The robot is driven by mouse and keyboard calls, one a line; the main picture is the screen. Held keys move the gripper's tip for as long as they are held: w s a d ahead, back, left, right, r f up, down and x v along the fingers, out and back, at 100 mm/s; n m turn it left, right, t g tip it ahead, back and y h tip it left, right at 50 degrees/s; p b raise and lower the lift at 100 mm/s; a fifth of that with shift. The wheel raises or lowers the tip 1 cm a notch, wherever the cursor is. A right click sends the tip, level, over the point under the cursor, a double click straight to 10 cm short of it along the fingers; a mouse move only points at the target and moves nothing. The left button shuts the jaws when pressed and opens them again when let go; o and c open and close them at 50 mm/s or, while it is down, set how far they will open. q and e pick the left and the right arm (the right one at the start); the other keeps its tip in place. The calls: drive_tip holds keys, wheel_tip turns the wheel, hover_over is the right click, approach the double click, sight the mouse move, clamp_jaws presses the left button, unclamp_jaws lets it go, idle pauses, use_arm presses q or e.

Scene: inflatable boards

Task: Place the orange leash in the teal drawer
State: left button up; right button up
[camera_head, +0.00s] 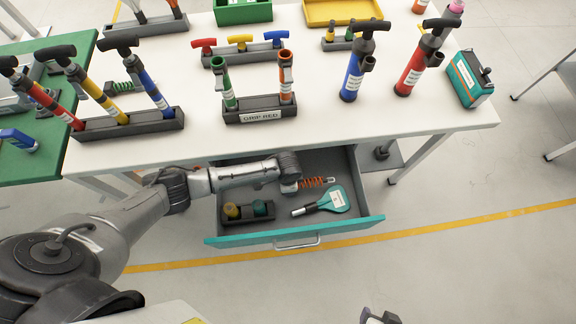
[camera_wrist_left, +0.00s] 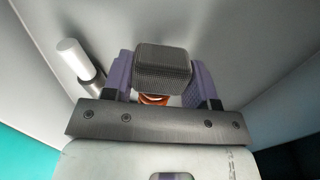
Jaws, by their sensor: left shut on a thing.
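The teal drawer (camera_head: 360,226) is pulled open under the white table. My left gripper (camera_head: 291,187) is inside the drawer, near its back, and is shut. The orange leash (camera_head: 313,183) is a coil that sticks out to the right of the gripper, low in the drawer. In the left wrist view, the purple fingers of my left gripper (camera_wrist_left: 160,88) close on a dark ribbed block, with a bit of the orange leash (camera_wrist_left: 155,99) below it. I cannot tell whether the leash touches the drawer floor. A small grey part at the bottom edge may be my right gripper (camera_head: 380,317); its jaws are unclear.
A teal paddle-shaped item (camera_head: 336,200) and a dark rack (camera_head: 246,213) with yellow and green tops lie in the drawer. The table (camera_head: 410,115) above carries pump racks, a blue pump (camera_head: 353,75), a red pump (camera_head: 411,70) and a teal box (camera_head: 467,80).

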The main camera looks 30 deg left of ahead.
use_arm(q)
drive_tip(key=shift+f+b, duration=0.35)
drive_tip(key=shift+f, duration=1.05)
drive_tip(key=shift+f, duration=0.15)
drive_tip(key=o, duration=1)
drive_tip(key=shift+c, duration=0.2)
wheel_tip(320, 180, up, 10)
drive_tip(key=p, duration=0.3)
drive_tip(key=shift+r, duration=0.25)
drive_tip(key=shift+r+p, duration=0.4)
drive_tip(key=shift+r, duration=0.45)
drive_tip(key=shift+r, duration=0.1)
